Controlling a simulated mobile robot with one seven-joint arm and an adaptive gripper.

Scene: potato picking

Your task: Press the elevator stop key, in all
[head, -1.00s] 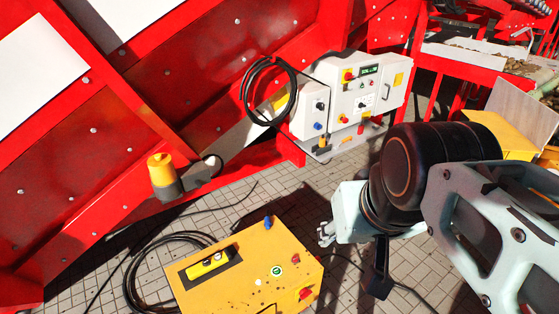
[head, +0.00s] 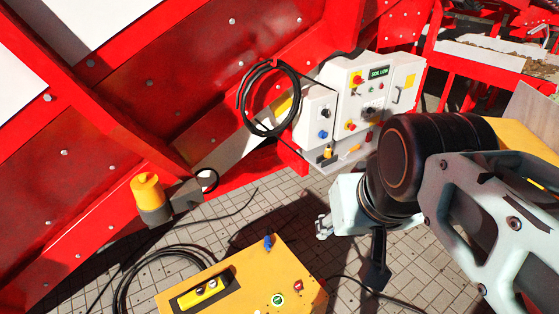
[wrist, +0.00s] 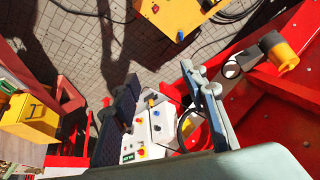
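A white control cabinet (head: 403,84) stands beyond my gripper, up and to the right in the head view. It carries a green-lit display (head: 379,73), an upper red-and-yellow button (head: 357,79), a lower red-and-yellow button (head: 350,126) and a blue knob (head: 323,134). I cannot read which key is the elevator stop. My gripper (head: 323,226) is in the air over the paving, apart from the cabinet. In the wrist view my gripper (wrist: 160,82) has its fingers spread, with nothing held. The cabinet (wrist: 162,119) shows beyond and between them, partly hidden.
A yellow box (head: 240,272) with a green button (head: 278,299) and a red knob (head: 298,285) stands low in front. Black cable lies around it. A red machine frame (head: 110,125) bears an orange beacon (head: 147,190). Paving right of the box is mostly clear.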

